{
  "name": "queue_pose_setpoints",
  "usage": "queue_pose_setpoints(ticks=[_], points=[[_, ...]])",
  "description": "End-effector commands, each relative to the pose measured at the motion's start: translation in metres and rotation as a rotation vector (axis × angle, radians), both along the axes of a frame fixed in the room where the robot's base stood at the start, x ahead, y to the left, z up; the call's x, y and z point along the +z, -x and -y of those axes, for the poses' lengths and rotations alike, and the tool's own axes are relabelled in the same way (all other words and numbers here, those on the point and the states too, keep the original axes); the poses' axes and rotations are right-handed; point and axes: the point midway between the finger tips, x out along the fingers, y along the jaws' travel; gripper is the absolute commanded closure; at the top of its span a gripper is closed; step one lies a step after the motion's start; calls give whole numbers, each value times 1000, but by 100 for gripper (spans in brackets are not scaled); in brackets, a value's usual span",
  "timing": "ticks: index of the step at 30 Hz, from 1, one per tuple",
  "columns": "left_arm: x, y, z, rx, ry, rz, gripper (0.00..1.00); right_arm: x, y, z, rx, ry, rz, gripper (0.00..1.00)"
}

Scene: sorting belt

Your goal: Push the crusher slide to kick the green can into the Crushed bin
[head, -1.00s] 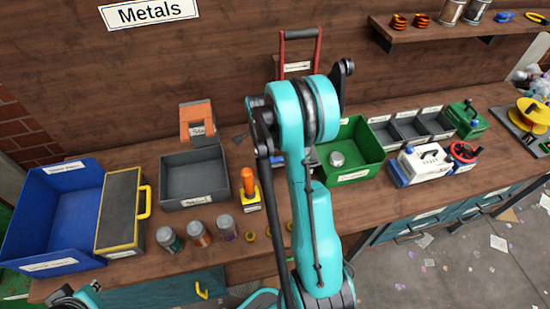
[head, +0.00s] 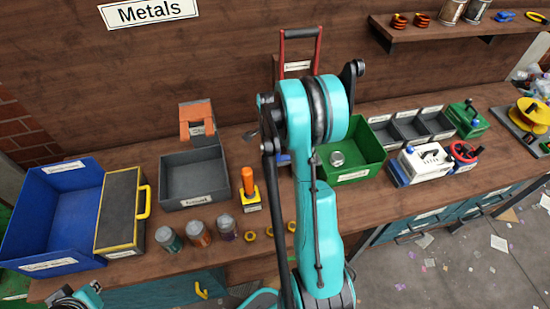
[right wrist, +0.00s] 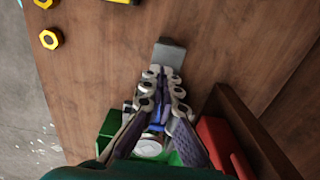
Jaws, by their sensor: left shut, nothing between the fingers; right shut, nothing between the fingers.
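In the head view my right arm crosses the middle and hides its gripper and most of the crusher. A red frame (head: 300,50) stands behind it. A small grey piece (head: 250,135) shows left of the arm; I cannot tell whether it is the slide's. In the right wrist view my right gripper (right wrist: 164,75) is shut and empty, its tips beside a grey block (right wrist: 171,54). A silver round top (right wrist: 149,146) shows among green behind the fingers. The green bin (head: 372,165) holds a silver-topped piece (head: 337,158). My left gripper (head: 84,297) is shut, partly cut off at lower left.
A grey bin (head: 192,203), a yellow base with an orange knob (head: 248,182) and several small jars (head: 198,233) stand left of my arm. A blue bin (head: 50,215) is at far left. A white machine (head: 423,162) stands right of the green bin.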

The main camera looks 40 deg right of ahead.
Motion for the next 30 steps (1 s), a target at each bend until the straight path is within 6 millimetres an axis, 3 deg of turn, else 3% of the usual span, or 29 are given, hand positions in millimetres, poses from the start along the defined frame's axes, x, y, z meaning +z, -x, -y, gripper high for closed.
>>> queue_pose_setpoints(ticks=[24,30], points=[[-6,0,0,0,0,0,100,0,28,51,-2,1,0,100],[-7,0,0,0,0,0,100,0,24,43,2,1,0,100]])
